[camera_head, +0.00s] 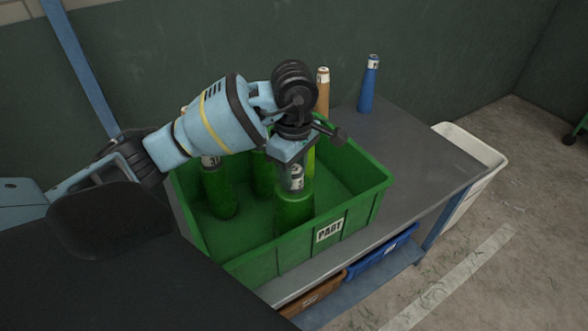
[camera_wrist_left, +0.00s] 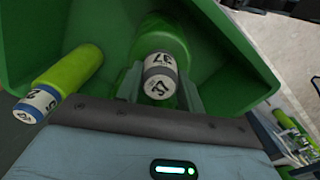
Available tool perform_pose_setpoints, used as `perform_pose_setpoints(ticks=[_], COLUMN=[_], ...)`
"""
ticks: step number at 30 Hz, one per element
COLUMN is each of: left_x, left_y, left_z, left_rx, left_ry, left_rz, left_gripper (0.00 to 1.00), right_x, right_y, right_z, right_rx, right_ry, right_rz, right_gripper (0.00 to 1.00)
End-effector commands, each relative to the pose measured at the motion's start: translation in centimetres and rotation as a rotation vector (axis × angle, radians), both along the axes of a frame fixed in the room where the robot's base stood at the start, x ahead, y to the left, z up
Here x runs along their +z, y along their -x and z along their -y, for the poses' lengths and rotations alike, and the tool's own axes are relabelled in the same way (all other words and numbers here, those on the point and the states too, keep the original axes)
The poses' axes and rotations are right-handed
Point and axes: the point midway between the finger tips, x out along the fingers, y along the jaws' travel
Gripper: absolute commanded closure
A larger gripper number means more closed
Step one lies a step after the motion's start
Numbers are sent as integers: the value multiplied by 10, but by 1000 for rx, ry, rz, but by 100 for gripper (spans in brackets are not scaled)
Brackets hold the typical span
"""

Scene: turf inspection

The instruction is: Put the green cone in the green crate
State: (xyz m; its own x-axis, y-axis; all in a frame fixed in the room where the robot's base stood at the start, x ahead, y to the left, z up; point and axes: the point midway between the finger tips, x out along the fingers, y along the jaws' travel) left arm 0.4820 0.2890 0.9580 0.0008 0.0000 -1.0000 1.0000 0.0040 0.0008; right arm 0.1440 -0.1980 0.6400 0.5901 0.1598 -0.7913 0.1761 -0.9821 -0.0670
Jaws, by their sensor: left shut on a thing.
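My left gripper (camera_head: 295,180) is shut on a green cone (camera_head: 293,208), around its grey-and-white labelled top. The cone is upright inside the green crate (camera_head: 357,205), near the wall with the label "PABT". I cannot tell whether its base touches the crate floor. In the left wrist view the labelled top of the held cone (camera_wrist_left: 160,75) sits between the fingers, with the crate wall (camera_wrist_left: 240,55) around it. Other green cones (camera_head: 219,190) stand in the crate, partly hidden by my arm. My right gripper is not in view.
The crate stands on a grey table (camera_head: 430,160). An orange cone (camera_head: 323,92) and a blue cone (camera_head: 368,85) stand behind it. A white bin (camera_head: 470,160) is right of the table. Blue (camera_head: 382,260) and brown (camera_head: 313,292) crates are below. The table's right part is clear.

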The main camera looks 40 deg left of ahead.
Motion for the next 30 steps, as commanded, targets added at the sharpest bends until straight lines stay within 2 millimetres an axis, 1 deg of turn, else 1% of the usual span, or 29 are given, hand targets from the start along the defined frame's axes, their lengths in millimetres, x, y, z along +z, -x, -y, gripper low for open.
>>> perform_pose_setpoints(ticks=[4,5,9,10,18,22,26,30], left_x=[-2,-3,-3,-3,-2,7,26,59], left_y=[0,0,0,0,0,-1,-1,-1], left_z=[0,0,0,0,0,0,0,-1], left_rx=[0,0,0,0,0,1,1,2], left_ry=[0,0,0,0,0,0,0,-2], left_rz=[2,0,0,0,0,3,5,10], left_gripper=[100,61,43,41,41,41,41,41], right_x=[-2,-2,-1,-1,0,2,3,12], right_y=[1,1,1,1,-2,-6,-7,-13], right_z=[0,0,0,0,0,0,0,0], right_rx=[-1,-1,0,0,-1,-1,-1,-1], right_ry=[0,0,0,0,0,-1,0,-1], right_rz=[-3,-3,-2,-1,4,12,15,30], right_gripper=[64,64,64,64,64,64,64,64])
